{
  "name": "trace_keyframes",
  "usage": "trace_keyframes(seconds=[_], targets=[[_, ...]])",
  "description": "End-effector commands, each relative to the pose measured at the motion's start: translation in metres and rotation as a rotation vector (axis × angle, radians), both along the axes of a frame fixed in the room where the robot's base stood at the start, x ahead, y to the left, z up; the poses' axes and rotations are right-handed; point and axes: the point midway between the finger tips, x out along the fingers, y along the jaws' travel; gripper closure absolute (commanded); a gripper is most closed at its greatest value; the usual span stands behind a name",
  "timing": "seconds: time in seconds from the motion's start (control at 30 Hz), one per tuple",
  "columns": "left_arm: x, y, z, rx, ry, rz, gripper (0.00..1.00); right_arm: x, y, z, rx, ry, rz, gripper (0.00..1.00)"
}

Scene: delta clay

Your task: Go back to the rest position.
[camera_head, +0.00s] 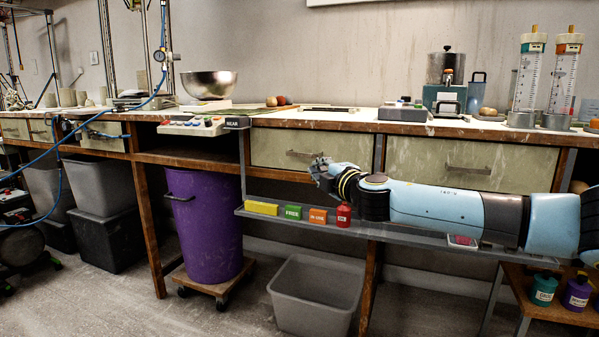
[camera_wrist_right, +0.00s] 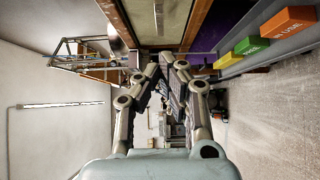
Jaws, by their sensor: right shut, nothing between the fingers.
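My right arm comes in from the right in the head view, stretched level in front of the bench drawers. Its gripper (camera_head: 321,168) is at the arm's left end, just above the narrow grey shelf and apart from the blocks there. In the right wrist view the gripper (camera_wrist_right: 166,62) shows its two fingers closed together at the tips, with nothing held between them. My left gripper is in neither view.
The workbench (camera_head: 350,122) runs across the view. The shelf (camera_head: 390,232) below holds a yellow block (camera_head: 262,208), a green block (camera_head: 293,212), an orange block (camera_head: 318,216) and a red container (camera_head: 344,215). A purple bin (camera_head: 205,225) and grey tub (camera_head: 315,295) stand underneath.

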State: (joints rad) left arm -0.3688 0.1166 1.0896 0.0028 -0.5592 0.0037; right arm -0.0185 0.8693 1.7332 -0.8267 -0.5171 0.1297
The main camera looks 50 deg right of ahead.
Motion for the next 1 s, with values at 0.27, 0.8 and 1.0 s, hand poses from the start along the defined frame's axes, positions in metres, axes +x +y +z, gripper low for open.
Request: trace_keyframes(seconds=[0.27, 0.8, 1.0], targets=[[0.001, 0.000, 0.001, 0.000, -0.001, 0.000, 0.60, -0.002, 0.001, 0.001, 0.000, 0.000, 0.001, 1.00], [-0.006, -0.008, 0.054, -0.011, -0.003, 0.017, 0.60, -0.186, 0.031, -0.275, 0.593, 0.434, -0.346, 1.00], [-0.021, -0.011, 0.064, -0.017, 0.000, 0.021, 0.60, -0.307, 0.097, -0.375, 0.849, 0.621, -0.508, 1.00]])
